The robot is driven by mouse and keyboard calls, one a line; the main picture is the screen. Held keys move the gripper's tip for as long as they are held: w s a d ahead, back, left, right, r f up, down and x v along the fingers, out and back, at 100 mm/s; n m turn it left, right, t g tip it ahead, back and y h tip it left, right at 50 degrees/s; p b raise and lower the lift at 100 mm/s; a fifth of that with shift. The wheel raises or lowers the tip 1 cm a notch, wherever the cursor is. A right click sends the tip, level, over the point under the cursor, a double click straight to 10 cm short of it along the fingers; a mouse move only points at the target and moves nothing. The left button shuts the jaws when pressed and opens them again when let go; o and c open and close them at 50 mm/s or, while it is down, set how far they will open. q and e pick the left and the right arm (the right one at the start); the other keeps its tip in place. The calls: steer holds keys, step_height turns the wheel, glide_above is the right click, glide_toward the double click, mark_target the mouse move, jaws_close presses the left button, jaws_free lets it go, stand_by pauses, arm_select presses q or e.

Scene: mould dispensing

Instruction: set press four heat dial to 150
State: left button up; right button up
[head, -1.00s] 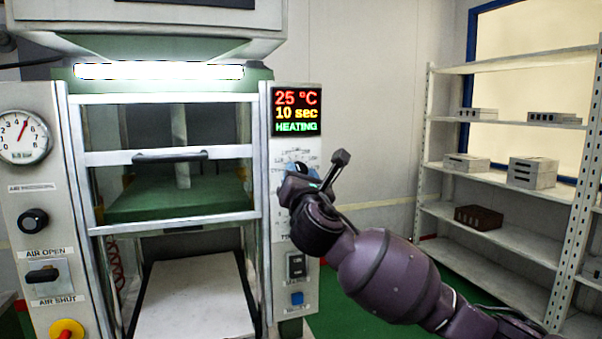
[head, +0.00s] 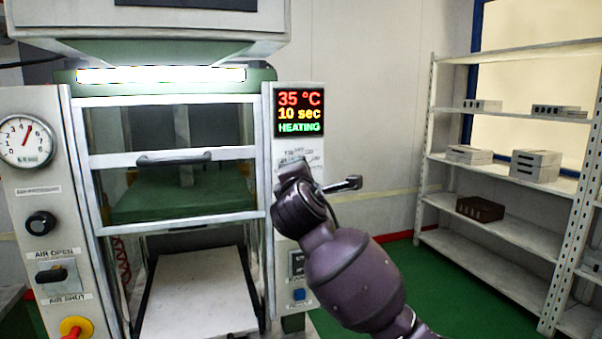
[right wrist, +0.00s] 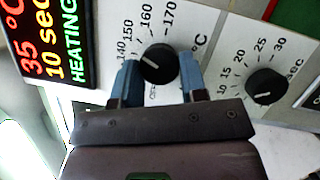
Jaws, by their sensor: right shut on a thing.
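The heat dial (right wrist: 158,62) is a round black knob with a white pointer mark, on a white scale marked 140, 150, 160 and 170. In the head view the right gripper (head: 293,174) is against the press panel and hides the dial. The display (head: 299,109) reads 35 °C, 10 sec, HEATING. My left gripper is not in view.
A second black dial (right wrist: 266,87), marked in seconds, sits close to the right of the heat dial. A blue button (head: 299,295) is lower on the panel. The press (head: 180,154) fills the left. A shelf rack (head: 500,240) stands at the right.

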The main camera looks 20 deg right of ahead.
steer(key=shift+m+g, duration=0.3)
steer(key=shift+m, duration=0.3)
steer(key=o, duration=0.9)
steer(key=b+v, duration=0.2)
steer(key=v, duration=0.8)
steer(key=shift+s+a+f, duration=0.1)
steer(key=shift+s, duration=0.25)
